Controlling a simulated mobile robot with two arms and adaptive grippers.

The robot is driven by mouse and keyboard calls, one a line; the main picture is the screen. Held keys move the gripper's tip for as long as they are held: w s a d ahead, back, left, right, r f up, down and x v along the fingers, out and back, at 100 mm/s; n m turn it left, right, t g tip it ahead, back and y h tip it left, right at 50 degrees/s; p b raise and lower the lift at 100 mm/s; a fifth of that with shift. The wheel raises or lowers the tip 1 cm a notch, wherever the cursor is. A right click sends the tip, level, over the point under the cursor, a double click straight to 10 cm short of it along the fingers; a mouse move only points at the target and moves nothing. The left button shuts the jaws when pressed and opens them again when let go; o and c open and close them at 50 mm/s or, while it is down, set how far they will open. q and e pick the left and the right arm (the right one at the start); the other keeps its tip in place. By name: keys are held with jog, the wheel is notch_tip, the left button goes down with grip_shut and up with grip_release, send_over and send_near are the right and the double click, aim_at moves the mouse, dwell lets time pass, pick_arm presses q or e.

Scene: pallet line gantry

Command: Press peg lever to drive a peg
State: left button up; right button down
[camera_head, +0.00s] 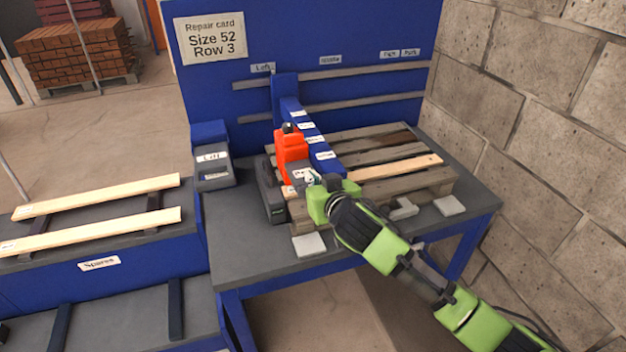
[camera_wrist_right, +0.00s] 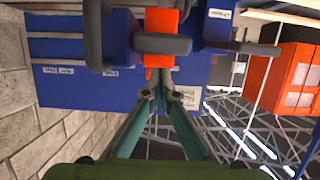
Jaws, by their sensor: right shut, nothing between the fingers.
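The orange peg-driver head (camera_head: 290,150) hangs on the blue gantry beam (camera_head: 310,133) above the pallet's left side. In the right wrist view, its orange body (camera_wrist_right: 160,20) has a dark grey rounded bar (camera_wrist_right: 163,43) across it, which may be the lever. My right gripper (camera_head: 312,180) is just in front of the head, on its lower right side. In the wrist view its fingers (camera_wrist_right: 160,82) are shut and empty, pointing at the orange body just below the bar. I cannot tell whether they touch it. No peg can be made out. My left gripper is not in view.
The pallet (camera_head: 375,155) has one pale new board among grey ones and lies on the grey bench (camera_head: 245,235). A labelled grey box (camera_head: 213,172) stands left. Pale spare boards (camera_head: 95,195) lie further left. A block wall (camera_head: 550,120) closes the right side.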

jog(key=shift+s+d+f, duration=0.1)
jog(key=shift+f, duration=0.7)
jog(key=shift+f, duration=0.1)
